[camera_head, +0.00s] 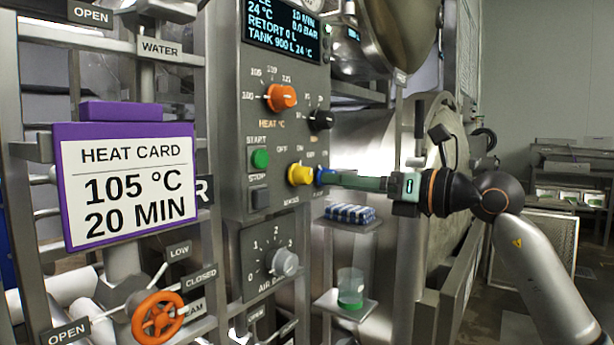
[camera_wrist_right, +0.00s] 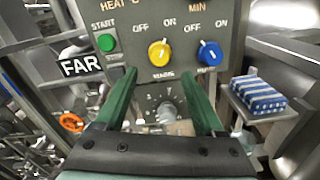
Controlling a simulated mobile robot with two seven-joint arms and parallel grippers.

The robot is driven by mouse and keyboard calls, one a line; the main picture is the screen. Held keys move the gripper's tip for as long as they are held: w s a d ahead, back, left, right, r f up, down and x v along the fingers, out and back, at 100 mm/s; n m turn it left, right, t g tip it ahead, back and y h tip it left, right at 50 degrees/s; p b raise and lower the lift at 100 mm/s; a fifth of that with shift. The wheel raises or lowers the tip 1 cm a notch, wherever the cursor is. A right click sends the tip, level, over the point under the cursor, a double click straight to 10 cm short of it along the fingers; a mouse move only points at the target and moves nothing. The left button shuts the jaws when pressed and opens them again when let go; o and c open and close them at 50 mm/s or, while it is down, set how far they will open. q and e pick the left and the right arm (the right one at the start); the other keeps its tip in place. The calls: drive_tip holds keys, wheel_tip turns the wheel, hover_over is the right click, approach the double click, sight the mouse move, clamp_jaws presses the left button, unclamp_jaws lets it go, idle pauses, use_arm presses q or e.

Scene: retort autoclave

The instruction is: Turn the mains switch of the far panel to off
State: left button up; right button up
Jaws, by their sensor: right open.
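The far panel (camera_head: 228,115) stands upright in the middle of the head view, and its FAR sign (camera_wrist_right: 80,66) shows in the right wrist view. The yellow mains switch (camera_head: 300,174) sits low on the panel. It also shows in the right wrist view (camera_wrist_right: 159,54), under OFF and ON marks; which mark it points at is hard to tell. My right gripper (camera_head: 335,179) reaches in from the right, near the switch. In the right wrist view its open fingers (camera_wrist_right: 158,72) lie either side of the line to the switch, apparently just short of it. My left gripper is not in view.
A blue knob (camera_wrist_right: 209,53) is close on the right of the mains switch. A green start button (camera_head: 260,158) is to the left. A small shelf with blue-striped packs (camera_head: 350,213) lies below my right gripper. A heat card (camera_head: 125,185) hangs at left.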

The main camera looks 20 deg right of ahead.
sight(308, 179)
drive_tip(key=p+x, duration=0.1)
drive_tip(key=x, duration=0.7)
drive_tip(key=shift+w+a, duration=0.15)
clamp_jaws()
idle(0.3)
